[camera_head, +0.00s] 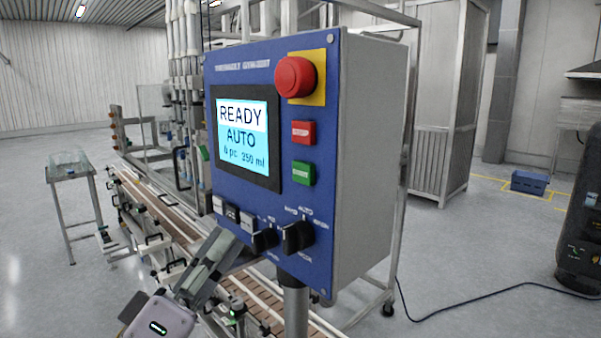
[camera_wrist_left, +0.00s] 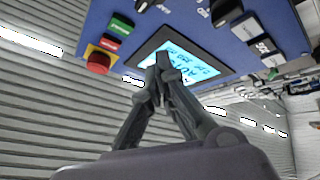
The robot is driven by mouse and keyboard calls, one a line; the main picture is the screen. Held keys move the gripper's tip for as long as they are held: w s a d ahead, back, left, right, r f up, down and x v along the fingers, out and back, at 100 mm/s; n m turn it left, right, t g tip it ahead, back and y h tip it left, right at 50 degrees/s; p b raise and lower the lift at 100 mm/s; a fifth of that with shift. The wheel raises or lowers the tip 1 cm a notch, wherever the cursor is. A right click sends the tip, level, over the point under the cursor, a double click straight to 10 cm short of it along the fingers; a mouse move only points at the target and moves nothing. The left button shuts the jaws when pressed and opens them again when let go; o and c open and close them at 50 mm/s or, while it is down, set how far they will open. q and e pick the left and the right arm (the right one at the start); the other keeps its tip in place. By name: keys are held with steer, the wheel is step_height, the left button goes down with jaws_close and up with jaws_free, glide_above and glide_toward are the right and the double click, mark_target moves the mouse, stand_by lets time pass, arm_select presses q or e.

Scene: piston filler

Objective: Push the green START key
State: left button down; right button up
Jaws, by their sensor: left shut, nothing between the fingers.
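The green START key (camera_head: 303,173) is on the right side of the blue control panel (camera_head: 240,83), below the red STOP key (camera_head: 303,132). It also shows at the upper left of the left wrist view (camera_wrist_left: 120,24), which sees the panel upside down. My left gripper (camera_head: 228,240) is shut and empty, low in front of the panel, left of and below the green key and clearly apart from it. In the left wrist view its closed fingertips (camera_wrist_left: 163,60) overlap the lit screen (camera_wrist_left: 188,62). My right gripper is not in view.
The screen (camera_head: 243,137) reads READY, AUTO. A red mushroom button (camera_head: 295,77) sits above the STOP key. Two black selector knobs (camera_head: 297,237) and small white keys (camera_head: 218,205) stick out low on the panel, near my left gripper. A conveyor (camera_head: 170,216) runs behind it.

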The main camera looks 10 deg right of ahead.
mark_target(302, 173)
arm_select(q)
steer(key=s+r+t+h, duration=0.1)
steer(key=s+r+h, duration=0.2)
steer(key=r, duration=0.5)
steer(key=shift+a+r+h, duration=0.15)
steer(key=shift+a+h, duration=0.05)
steer(key=shift+h, duration=0.1)
steer(key=w+d, duration=0.5)
steer(key=d, duration=0.2)
steer(key=shift+b, duration=0.35)
steer(key=shift+w+d, duration=0.15)
steer(key=shift+d, duration=0.05)
stand_by(0.8)
steer(key=shift+w+d, duration=0.15)
steer(key=shift+d, duration=0.1)
